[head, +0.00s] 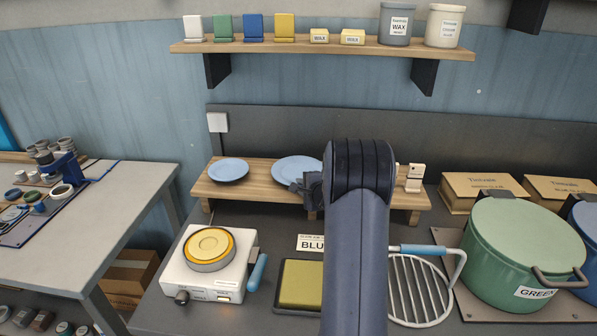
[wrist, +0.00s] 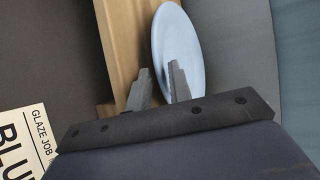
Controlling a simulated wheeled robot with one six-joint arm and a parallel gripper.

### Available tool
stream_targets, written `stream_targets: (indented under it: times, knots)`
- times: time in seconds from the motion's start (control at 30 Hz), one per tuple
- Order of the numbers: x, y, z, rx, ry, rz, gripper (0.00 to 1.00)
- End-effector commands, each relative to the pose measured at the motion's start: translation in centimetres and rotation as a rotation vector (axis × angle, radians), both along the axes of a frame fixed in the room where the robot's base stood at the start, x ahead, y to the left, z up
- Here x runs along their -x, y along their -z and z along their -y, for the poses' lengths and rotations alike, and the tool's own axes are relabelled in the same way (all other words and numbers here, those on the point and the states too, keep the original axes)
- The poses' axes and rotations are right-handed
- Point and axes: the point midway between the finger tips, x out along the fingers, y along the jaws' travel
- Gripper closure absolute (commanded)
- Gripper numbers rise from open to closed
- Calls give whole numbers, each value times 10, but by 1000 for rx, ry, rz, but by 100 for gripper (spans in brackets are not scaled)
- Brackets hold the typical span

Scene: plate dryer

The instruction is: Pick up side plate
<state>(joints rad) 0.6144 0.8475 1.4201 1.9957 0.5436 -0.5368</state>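Two light blue plates lie on a low wooden shelf (head: 255,190): a smaller one (head: 229,169) at the left and a larger one (head: 296,168) right of it. The smaller one looks like the side plate. My gripper (head: 308,187) is at the larger plate's front right edge, partly hidden by my arm. In the wrist view my gripper (wrist: 159,68) has its fingers apart, with a blue plate (wrist: 172,35) just beyond and partly behind them. I cannot tell whether they touch it.
A green pot (head: 520,255) is at the right. A wall shelf (head: 320,47) hangs above.

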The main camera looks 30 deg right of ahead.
Motion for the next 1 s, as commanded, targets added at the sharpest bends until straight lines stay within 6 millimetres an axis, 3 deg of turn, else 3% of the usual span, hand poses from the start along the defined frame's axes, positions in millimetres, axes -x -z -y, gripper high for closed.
stream_targets:
  times: [0.2, 0.47, 0.73, 1.0]
  knots:
    - [-18, 7, 2, 1, 0, -1, 80]
    - [-20, 8, 2, 1, 1, 0, 80]
    - [-20, 8, 2, 1, 1, 0, 100]
    - [-19, 9, 2, 1, 0, -1, 100]
